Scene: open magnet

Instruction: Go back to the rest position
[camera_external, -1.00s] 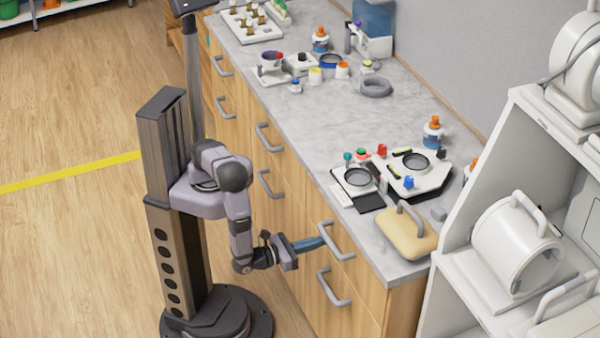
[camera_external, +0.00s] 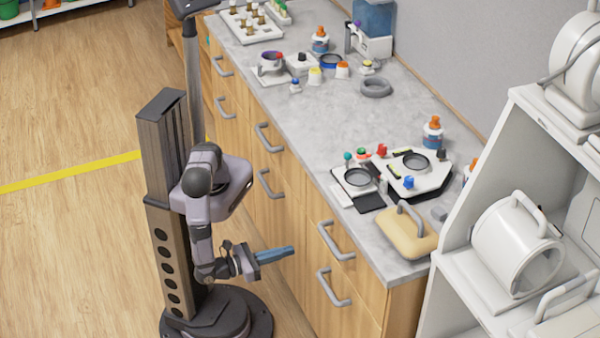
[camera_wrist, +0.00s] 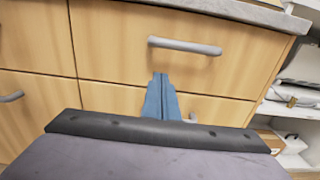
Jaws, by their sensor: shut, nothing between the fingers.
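My gripper (camera_external: 291,251) is at the end of my folded arm, beside my column and below the counter top. Its blue fingers are shut and empty, pointing right toward the drawer fronts. They are apart from the drawers in the external view. In the wrist view my gripper (camera_wrist: 160,77) shows its blue fingertips together, in front of a drawer below a grey handle (camera_wrist: 185,46).
A wooden drawer cabinet (camera_external: 290,190) with grey handles stands to the right of my arm. Its grey counter (camera_external: 315,130) carries lab items, including a tan block (camera_external: 405,238) with a handle. White shelving (camera_external: 455,250) stands at the right. The floor (camera_external: 70,240) at left is clear.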

